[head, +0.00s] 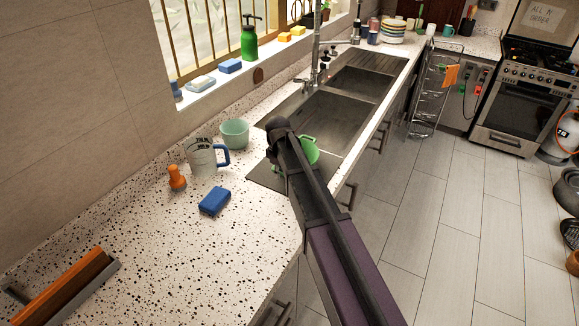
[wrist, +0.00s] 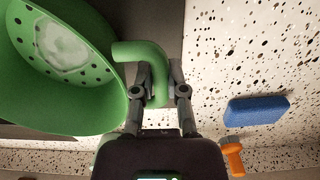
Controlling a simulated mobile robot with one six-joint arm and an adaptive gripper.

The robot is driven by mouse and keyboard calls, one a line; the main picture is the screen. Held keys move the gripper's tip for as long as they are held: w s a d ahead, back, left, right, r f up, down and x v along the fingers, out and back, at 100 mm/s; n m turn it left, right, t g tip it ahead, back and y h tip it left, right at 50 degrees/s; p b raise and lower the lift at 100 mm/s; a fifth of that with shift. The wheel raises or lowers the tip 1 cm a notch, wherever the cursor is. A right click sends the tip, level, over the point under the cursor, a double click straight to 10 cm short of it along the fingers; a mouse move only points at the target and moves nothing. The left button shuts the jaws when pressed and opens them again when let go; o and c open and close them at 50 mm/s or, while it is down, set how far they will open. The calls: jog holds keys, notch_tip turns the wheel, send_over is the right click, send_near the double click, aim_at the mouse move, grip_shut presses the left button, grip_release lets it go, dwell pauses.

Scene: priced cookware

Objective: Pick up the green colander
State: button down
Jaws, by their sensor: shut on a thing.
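The green colander (wrist: 70,90) fills the upper left of the wrist view, with round holes and a whitish lump inside it. Its curved green handle (wrist: 150,62) passes between the fingers of my gripper (wrist: 160,88), which is shut on it. In the head view part of the colander (head: 309,150) shows beside my arm, over the near end of the sink. My arm hides the rest of it and most of the gripper there. I cannot tell whether the colander is lifted or resting on something.
On the speckled counter (head: 120,245) are a pale green bowl (head: 235,134), a measuring jug (head: 201,158), an orange object (head: 176,178) and a blue sponge (head: 214,201). An orange-and-grey tool (head: 65,288) lies front left. The sink (head: 320,120) lies beyond.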

jog(key=shift+r, duration=0.1)
notch_tip(320, 180, up, 3)
jog(key=p, duration=0.3)
jog(key=shift+r, duration=0.15)
jog(key=s+d+p, duration=0.1)
jog(key=s, duration=0.6)
jog(key=s+d+r+p, duration=0.1)
jog(key=s+d, duration=0.1)
jog(key=s, duration=0.6)
jog(key=shift+s+d+r, duration=0.25)
jog(key=shift+s+d, duration=0.05)
jog(key=shift+s, duration=0.1)
